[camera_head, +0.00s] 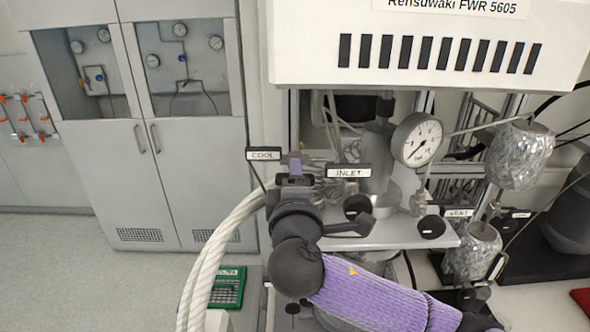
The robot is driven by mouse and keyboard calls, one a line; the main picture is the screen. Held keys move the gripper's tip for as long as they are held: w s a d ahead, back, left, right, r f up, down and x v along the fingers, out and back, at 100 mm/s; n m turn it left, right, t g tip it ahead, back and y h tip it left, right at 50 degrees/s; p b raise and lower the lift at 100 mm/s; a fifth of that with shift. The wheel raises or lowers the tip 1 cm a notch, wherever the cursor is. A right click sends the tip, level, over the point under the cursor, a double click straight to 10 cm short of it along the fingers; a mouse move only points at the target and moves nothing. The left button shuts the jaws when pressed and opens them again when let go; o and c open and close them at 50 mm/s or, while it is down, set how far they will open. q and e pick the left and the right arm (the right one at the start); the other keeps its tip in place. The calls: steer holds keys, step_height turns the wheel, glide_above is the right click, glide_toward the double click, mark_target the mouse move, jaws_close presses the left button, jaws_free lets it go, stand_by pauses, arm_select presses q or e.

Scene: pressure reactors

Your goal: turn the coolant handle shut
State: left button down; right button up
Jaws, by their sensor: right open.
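The label "COOL" (263,154) is on a small sign at the left end of the reactor rig. The coolant handle itself cannot be made out; my right gripper and wrist cover the area just right of and below that sign. My right gripper (295,168) is open, pointing away from me beside the COOL sign, with its purple-sleeved arm coming from the lower right. Whether its fingers are around or touching the handle cannot be told. My left gripper is not in view.
An "INLET" sign (348,171), a pressure gauge (417,140) and a "VENT" sign (458,213) are to the right. A thick white hose (222,250) curves down left of my wrist. A white hood (430,45) overhangs the rig. Open floor (90,275) is at left.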

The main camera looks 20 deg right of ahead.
steer(key=shift+w+d, duration=0.15)
steer(key=shift+w, duration=0.2)
jaws_close()
